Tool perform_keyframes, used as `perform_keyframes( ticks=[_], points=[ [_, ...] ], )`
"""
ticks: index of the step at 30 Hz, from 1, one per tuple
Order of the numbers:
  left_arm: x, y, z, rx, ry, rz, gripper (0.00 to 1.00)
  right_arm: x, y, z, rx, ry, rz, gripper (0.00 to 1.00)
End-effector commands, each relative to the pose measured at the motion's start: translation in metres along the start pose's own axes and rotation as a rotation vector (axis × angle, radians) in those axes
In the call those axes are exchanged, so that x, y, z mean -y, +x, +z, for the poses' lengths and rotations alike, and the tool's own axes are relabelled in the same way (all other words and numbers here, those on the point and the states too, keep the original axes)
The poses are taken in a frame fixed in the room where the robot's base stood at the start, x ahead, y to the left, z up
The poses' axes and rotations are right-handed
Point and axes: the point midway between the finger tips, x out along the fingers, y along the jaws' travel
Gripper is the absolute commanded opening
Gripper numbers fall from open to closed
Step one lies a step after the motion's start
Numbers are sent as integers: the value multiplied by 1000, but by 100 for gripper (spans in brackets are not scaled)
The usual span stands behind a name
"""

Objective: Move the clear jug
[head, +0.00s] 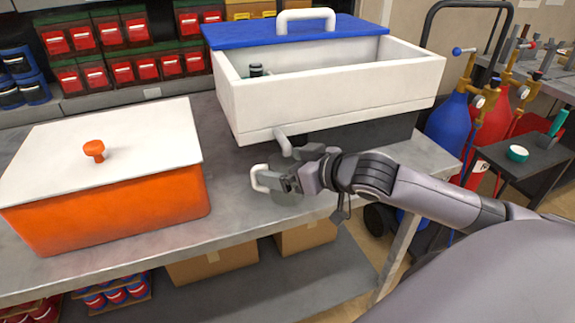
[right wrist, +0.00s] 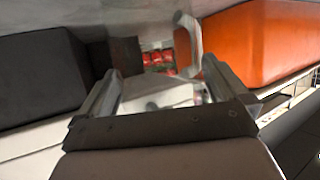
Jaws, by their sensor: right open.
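The clear jug (head: 282,162) stands on the grey bench below the spout (head: 284,144) of a white tank. Its pale loop handle (head: 257,178) points left. My right gripper (head: 290,183) is at the jug's near right side and hides part of it. In the right wrist view, my right gripper (right wrist: 160,74) is open, with the jug's see-through body between and beyond its fingers. The handle (right wrist: 187,40) shows there too, beyond the right finger. I cannot tell whether the fingers touch the jug. My left gripper is out of view.
An orange box with a white lid (head: 110,190) stands left of the jug. The white tank (head: 335,100) with a blue lid (head: 290,30) stands behind it. Gas cylinders (head: 450,125) stand at the right. Bare bench (head: 235,205) lies between box and jug.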

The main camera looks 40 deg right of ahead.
Motion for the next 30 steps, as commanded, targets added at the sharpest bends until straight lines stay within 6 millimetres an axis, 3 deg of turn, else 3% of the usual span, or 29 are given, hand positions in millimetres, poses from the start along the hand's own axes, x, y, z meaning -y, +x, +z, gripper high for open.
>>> perform_keyframes(
  ticks=[7, 21, 30],
  points=[
    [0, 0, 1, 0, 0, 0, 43, 0, -7, 1, 2, -1, 1, 100],
    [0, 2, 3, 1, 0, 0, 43, 0, -51, 2, 4, 0, 0, 100],
    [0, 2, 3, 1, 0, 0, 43, 0, -68, 0, 1, 1, 0, 100]
  ],
)
